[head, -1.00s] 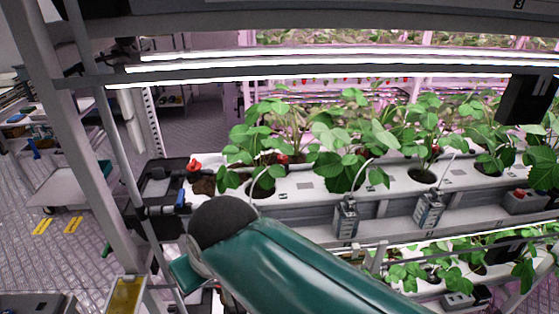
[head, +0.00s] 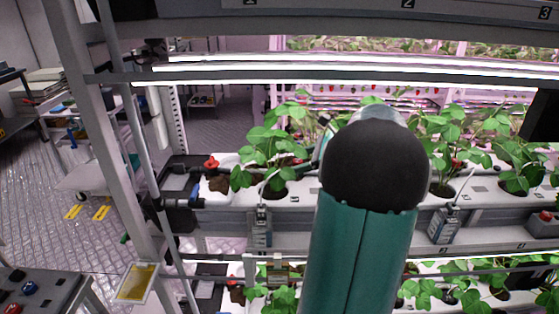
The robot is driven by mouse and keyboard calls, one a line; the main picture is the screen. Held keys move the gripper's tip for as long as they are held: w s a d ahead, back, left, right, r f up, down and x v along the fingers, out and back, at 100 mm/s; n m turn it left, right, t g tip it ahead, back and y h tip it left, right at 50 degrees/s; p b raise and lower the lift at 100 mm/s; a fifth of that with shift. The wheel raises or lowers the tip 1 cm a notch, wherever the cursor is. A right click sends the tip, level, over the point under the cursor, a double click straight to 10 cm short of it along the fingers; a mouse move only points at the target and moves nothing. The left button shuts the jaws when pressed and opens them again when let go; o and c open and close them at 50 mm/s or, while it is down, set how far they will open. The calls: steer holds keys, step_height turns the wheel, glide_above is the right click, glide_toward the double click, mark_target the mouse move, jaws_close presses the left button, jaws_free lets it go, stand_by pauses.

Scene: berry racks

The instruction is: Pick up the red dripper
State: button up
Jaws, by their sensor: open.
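A small red piece that looks like the red dripper (head: 211,162) sits at the left end of the upper white growing trough (head: 310,187), just above a brown plug in its hole. It stands upright and apart from my arm. My green arm with its black round joint rises in the middle of the head view, to the right of the red piece, and covers part of the trough and plants. My gripper is hidden behind the arm; only a small dark and greenish part shows left of the joint, too unclear to name.
Strawberry plants (head: 265,150) fill the trough right of the red piece. Bright lamp bars (head: 330,75) run above, a grey rack post (head: 95,130) stands at left, and a yellow card (head: 137,282) hangs low. A lower plant row lies beneath.

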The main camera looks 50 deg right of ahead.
mark_target(298, 161)
steer(key=s+d+m, duration=0.1)
steer(key=d, duration=0.2)
steer(key=s+d+f+m+t+h, duration=0.1)
steer(key=s+d, duration=0.1)
steer(key=s+d+m+t, duration=0.1)
steer(key=s+d+m, duration=0.1)
steer(key=d, duration=0.1)
steer(key=shift+d+f, duration=0.15)
steer(key=shift+d, duration=0.15)
steer(key=x, duration=0.8)
steer(key=shift+d, duration=0.15)
steer(key=x, duration=0.5)
steer(key=shift+w, duration=0.45)
steer(key=c, duration=1)
